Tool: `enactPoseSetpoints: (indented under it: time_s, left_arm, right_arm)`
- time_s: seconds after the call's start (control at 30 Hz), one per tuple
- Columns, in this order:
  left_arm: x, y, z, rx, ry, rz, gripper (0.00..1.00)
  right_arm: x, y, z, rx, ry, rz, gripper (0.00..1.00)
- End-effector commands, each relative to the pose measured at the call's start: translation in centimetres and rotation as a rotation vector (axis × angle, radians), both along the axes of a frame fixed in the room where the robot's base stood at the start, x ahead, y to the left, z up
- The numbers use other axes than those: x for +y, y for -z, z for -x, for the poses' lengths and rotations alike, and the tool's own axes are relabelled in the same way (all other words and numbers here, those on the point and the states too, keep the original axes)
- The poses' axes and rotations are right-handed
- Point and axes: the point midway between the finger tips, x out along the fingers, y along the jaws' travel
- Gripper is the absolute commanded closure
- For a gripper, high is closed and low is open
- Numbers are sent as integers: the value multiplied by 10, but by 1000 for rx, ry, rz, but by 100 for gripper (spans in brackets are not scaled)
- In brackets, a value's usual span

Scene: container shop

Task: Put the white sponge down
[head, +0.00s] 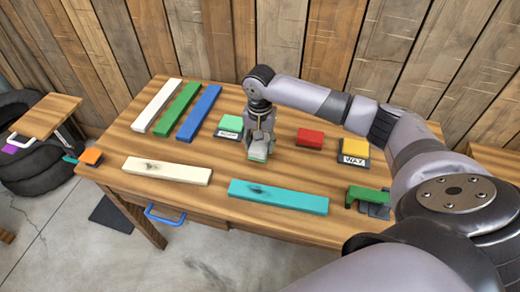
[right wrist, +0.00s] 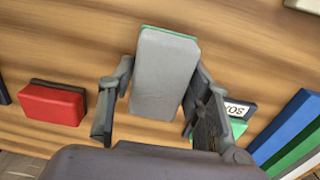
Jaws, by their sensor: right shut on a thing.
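The white sponge (head: 257,154) is pale grey-white with a green layer on its edge. It is in my right gripper (head: 261,138), over the middle of the wooden table (head: 215,155). In the right wrist view the sponge (right wrist: 165,75) shows its broad grey face between the two fingers of the right gripper (right wrist: 158,108). I cannot tell whether its underside touches the table. My left gripper is not in view.
A green block on a labelled base (head: 230,125) stands close left; a red block (head: 310,138) and yellow block on a WAX base (head: 356,147) stand right. A stained cream plank (head: 165,170) and teal plank (head: 278,195) lie in front. Bare wood surrounds the gripper.

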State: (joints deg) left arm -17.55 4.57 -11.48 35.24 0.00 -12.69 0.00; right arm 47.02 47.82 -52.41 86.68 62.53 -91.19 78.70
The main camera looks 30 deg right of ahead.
Motion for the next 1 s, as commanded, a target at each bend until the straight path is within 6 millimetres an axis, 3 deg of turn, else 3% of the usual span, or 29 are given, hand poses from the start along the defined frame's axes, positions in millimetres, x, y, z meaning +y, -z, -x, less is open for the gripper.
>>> enactPoseSetpoints:
  time_s: [0.2,0.6,0.63,0.9,1.0]
  left_arm:
    - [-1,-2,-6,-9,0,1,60]
    - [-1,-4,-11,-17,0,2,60]
    - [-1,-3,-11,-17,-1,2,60]
    - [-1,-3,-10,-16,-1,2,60]
    - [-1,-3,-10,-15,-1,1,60]
  right_arm:
    - [0,30,1,2,1,1,77]
    - [0,34,1,2,1,1,77]
    - [0,34,0,1,0,1,54]
    - [0,34,0,1,0,1,36]
    - [0,34,0,1,0,1,35]
